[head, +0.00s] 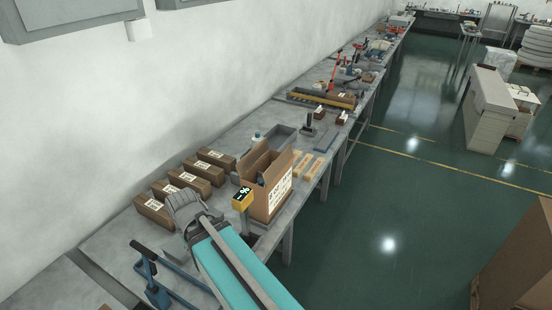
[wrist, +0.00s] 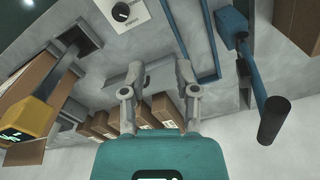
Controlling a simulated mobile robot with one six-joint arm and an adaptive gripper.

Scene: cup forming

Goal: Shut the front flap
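The open cardboard box (head: 283,193) stands on the workbench in the head view, with printed labelling on its right-hand face. Its flaps (head: 247,170) stand raised around the open top, and something dark shows inside. I cannot tell for certain which flap is the front one. Part of a cardboard box (wrist: 38,72) also shows at the left of the wrist view. My gripper (wrist: 155,78) is open and empty in the wrist view, its two fingers apart over the bench and clear of the box. I cannot make out its fingertips in the head view.
A yellow display unit (head: 242,199) stands just in front of the box. Several closed brown cartons (head: 200,173) lie along the wall side. A grey bin (head: 281,137) sits behind the box. A blue frame with a black handle (head: 144,250) stands at the bench's near end.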

